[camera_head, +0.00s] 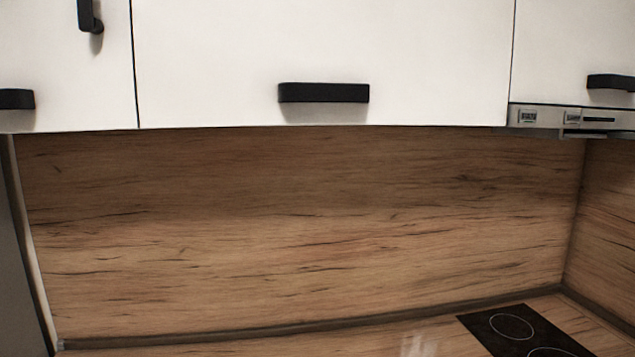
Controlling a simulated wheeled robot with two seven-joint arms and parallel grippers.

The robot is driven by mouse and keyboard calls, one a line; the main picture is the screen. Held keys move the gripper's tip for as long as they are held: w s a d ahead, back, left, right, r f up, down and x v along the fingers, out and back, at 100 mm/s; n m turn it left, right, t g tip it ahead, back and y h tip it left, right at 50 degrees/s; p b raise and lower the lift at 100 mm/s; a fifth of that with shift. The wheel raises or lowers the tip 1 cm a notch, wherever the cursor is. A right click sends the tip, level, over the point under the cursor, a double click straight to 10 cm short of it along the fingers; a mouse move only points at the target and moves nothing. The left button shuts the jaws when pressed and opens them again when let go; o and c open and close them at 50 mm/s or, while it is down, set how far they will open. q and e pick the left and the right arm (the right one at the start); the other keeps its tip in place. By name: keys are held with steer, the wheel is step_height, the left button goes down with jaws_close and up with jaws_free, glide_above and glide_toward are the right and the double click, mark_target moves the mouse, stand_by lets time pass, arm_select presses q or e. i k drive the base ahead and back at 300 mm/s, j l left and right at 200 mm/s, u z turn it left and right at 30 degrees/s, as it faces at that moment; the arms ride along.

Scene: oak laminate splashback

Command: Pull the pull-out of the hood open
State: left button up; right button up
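The hood (540,117) is at the right edge, under the right white wall cabinet. Its grey front strip carries small control panels and a dark slot. A thin grey ledge (590,134) shows at its lower edge and runs out of the picture at the right. The pull-out looks flush or nearly flush with the cabinet front; how far it is out I cannot tell. Neither of my grippers is in view.
White wall cabinets (220,55) with black handles (323,93) span the top. A wood splashback (300,220) is behind. A black hob (520,332) lies on the wooden worktop (400,338) at lower right. The visible worktop is otherwise clear.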

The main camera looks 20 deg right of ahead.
mark_target(590, 118)
steer(key=k+l+z, duration=0.1)
steer(key=k+l, duration=0.4)
steer(key=k+z, duration=0.15)
steer(key=z, duration=1.7)
